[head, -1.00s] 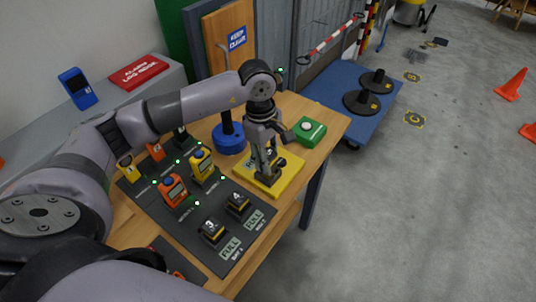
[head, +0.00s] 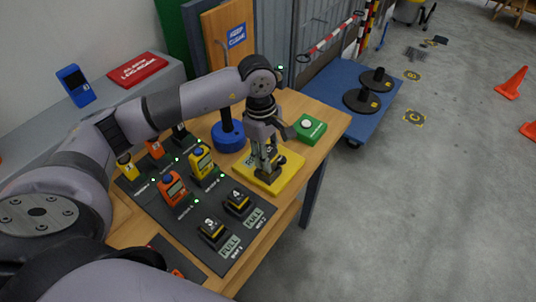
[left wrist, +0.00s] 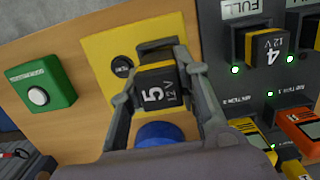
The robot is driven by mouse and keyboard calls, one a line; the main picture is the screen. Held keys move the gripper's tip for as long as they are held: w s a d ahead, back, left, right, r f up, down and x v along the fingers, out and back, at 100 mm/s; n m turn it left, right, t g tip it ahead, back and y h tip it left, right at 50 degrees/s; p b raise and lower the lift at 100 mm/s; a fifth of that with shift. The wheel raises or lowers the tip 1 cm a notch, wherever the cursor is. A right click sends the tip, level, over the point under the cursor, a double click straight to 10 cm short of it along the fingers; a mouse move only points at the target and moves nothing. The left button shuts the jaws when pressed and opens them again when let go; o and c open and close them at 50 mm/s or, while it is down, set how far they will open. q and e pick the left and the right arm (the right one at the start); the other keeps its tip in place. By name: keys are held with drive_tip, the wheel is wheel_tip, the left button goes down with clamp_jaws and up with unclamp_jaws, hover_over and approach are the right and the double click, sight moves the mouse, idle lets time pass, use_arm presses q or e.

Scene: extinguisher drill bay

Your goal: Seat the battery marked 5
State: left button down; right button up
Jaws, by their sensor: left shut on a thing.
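The battery marked 5 (left wrist: 158,88) is black with a yellow band and shows between my left gripper's fingers in the left wrist view. My left gripper (head: 266,174) is shut on it over the yellow plate (head: 292,178), which also shows in the left wrist view (left wrist: 103,45). In the head view the gripper mostly hides the battery. A dark block (left wrist: 156,50) shows just beyond the battery on the plate; I cannot tell whether they touch. Batteries marked 3 (head: 212,230) and 4 (head: 238,202) sit in the dark charging board (head: 190,222), beside FULL labels. My right gripper is out of view.
A green box with a white button (head: 309,128) and a blue round base with a post (head: 228,135) stand near the plate. Orange (head: 173,188) and yellow (head: 202,162) handheld devices stand on the board. The table edge lies just right of the plate.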

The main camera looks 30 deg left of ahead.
use_arm(q)
drive_tip(key=shift+b, duration=0.35)
idle(0.6)
drive_tip(key=shift+b, duration=0.3)
idle(0.6)
drive_tip(key=shift+s+f+b, duration=0.1)
drive_tip(key=shift+f+b, duration=1.4)
drive_tip(key=shift+b, duration=0.15)
idle(1.1)
drive_tip(key=shift+r+p, duration=1.25)
drive_tip(key=shift+r, duration=1.3)
